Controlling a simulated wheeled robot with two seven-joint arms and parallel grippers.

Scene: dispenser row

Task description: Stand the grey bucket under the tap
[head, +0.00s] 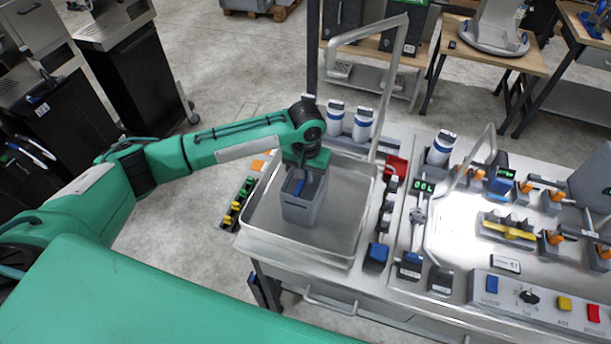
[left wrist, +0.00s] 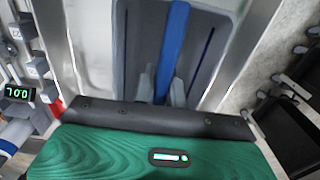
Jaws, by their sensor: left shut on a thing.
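The grey bucket (head: 302,212) is upright over the steel basin (head: 347,232) at the left end of the counter. I cannot tell whether its base touches the basin floor. My left gripper (head: 305,178) reaches down to the bucket's top from above and is shut on its blue handle. In the left wrist view, the fingers (left wrist: 163,88) close on the blue handle (left wrist: 171,45), with the grey bucket (left wrist: 208,35) below. A bent grey pipe (head: 372,30), seemingly the tap, rises behind the basin, with its end to the upper right of the bucket. My right gripper is out of view.
Blue-banded white bottles (head: 362,124) stand behind the basin. A red container (head: 396,167) and small blocks line its right side. A green display (head: 423,187) and a control panel (head: 530,297) are further right. Coloured clips (head: 237,204) hang at the left edge.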

